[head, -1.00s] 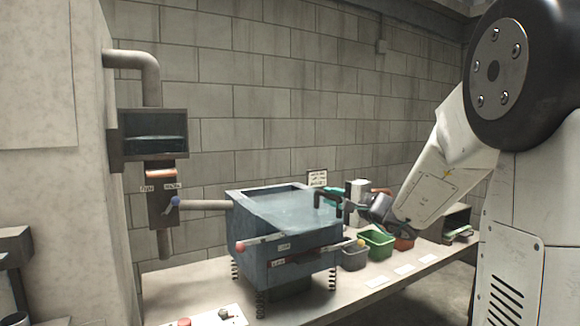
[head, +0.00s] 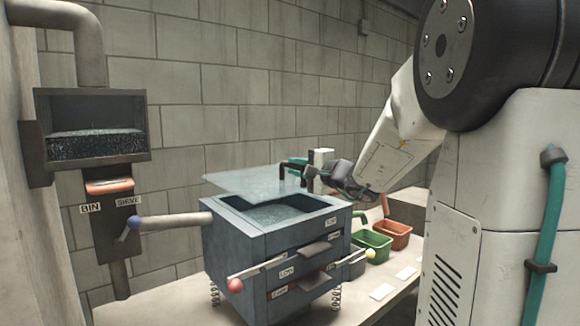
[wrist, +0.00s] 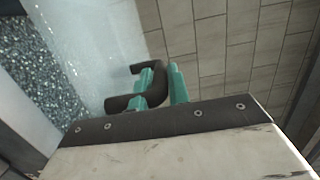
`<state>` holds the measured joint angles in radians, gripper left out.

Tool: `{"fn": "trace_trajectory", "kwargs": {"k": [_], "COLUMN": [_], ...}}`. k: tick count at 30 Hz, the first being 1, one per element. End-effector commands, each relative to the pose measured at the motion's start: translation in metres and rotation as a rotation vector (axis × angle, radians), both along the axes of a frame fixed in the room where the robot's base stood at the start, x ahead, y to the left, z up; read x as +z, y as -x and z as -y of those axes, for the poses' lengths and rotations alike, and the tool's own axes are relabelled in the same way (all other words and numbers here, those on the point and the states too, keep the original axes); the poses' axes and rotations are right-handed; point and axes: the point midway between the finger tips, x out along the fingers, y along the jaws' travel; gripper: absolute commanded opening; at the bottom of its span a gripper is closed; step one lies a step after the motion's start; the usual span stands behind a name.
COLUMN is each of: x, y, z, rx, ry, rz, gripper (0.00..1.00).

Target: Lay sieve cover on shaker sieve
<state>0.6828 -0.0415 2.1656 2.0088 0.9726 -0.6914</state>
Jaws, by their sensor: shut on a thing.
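The sieve cover (head: 243,181) is a thin, clear, bluish sheet with a dark handle (wrist: 122,103). In the head view it hangs above the rear and left of the shaker sieve's opening, seemingly apart from its rim. The shaker sieve (head: 238,243) is a blue-grey box on springs; grey granular material shows in its open top. My gripper (head: 296,172) is shut on the cover's handle, at the right of the sheet. In the wrist view, its teal fingers (wrist: 163,84) close on the handle, and the clear sheet partly overlaps the granules at left.
A windowed bin (head: 92,144) and its pipe are on the left. Levers with red (head: 235,285) and yellow knobs project in front. Green (head: 372,246) and orange (head: 395,235) tubs stand right on the bench.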

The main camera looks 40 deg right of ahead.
Motion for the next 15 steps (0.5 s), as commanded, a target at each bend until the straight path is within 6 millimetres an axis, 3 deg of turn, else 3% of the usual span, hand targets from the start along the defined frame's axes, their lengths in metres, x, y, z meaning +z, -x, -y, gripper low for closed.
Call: {"fn": "trace_trajectory", "kwargs": {"k": [15], "x": [-0.0037], "y": [0.0036], "z": [-0.0007], "rx": [-0.001], "ry": [0.000], "rz": [0.006], "gripper": [0.00]}}
